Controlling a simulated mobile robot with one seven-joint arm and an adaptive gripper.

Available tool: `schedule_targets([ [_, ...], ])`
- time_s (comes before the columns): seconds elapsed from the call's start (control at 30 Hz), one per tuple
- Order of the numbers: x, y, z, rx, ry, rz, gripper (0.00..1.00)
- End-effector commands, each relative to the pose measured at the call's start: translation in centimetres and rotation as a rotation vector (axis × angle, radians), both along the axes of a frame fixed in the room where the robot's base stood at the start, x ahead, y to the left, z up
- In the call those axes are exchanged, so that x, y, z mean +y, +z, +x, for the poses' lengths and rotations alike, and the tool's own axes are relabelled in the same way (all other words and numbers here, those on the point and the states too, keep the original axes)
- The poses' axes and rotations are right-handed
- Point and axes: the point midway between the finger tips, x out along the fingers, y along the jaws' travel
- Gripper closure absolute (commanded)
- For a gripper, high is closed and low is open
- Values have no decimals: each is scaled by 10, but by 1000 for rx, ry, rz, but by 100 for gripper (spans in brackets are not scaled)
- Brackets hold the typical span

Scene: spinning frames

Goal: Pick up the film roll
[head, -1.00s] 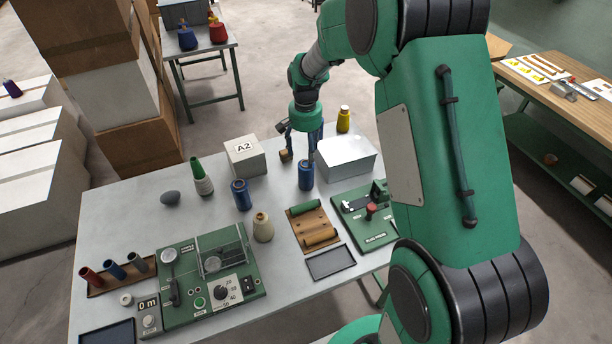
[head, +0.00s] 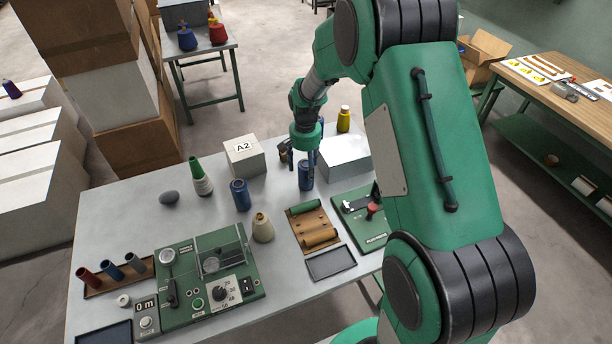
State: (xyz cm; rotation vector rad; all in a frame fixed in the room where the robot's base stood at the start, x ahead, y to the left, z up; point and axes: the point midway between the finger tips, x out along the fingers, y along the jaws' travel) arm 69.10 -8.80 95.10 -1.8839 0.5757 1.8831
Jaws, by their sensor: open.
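No object is plainly marked as the film roll, and I cannot tell which one it is. A dark blue cylinder (head: 306,178) stands upright at the back right of the grey table. A similar blue cylinder (head: 240,196) stands upright to its left. A green roll (head: 305,207) and a brown roll (head: 320,237) lie on a wooden tray in front. My gripper (head: 299,158) is open, pointing down at the right-hand blue cylinder. One finger overlaps this cylinder's top in the picture; I cannot tell whether they touch. The wrist partly hides the fingers.
A green machine (head: 205,283) fills the front left.

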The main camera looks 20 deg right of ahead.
Motion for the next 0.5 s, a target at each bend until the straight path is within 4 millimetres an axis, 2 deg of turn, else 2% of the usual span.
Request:
schedule_targets([
  [0.17, 0, -6, -1, 1, 0, 1, 32],
  [0.5, 0, -44, -5, 3, 0, 1, 32],
])
